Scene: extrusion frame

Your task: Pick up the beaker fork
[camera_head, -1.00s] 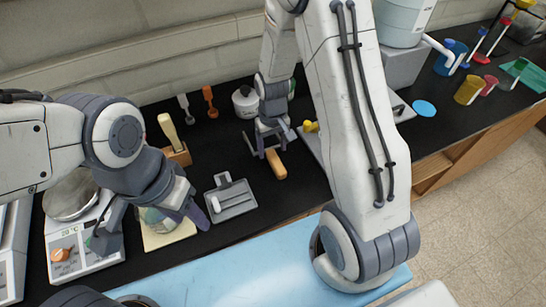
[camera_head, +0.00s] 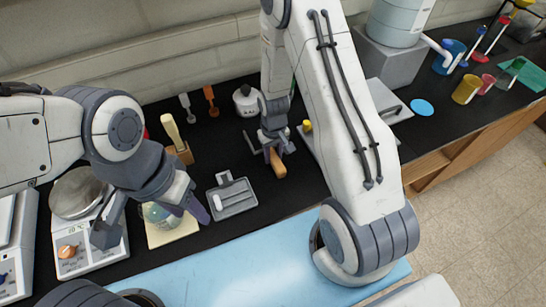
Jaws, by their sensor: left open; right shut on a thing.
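A tool with an orange-brown handle (camera_head: 278,166), which I take to be the beaker fork, is at my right gripper (camera_head: 270,147) in the middle of the black bench. The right gripper is shut on it from above; the fingers hide its upper part. I cannot tell whether it still touches the bench. My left gripper (camera_head: 150,220) is open at the left, its fingers on either side of a glass vessel (camera_head: 160,215) on a pale yellow pad (camera_head: 172,236).
A grey tray (camera_head: 232,197) with a white piece lies between the grippers. A balance (camera_head: 80,255) stands at the left. A wooden block (camera_head: 183,152) with a pale handle, a white pot (camera_head: 246,101) and a grey plate (camera_head: 310,150) are close to the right gripper.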

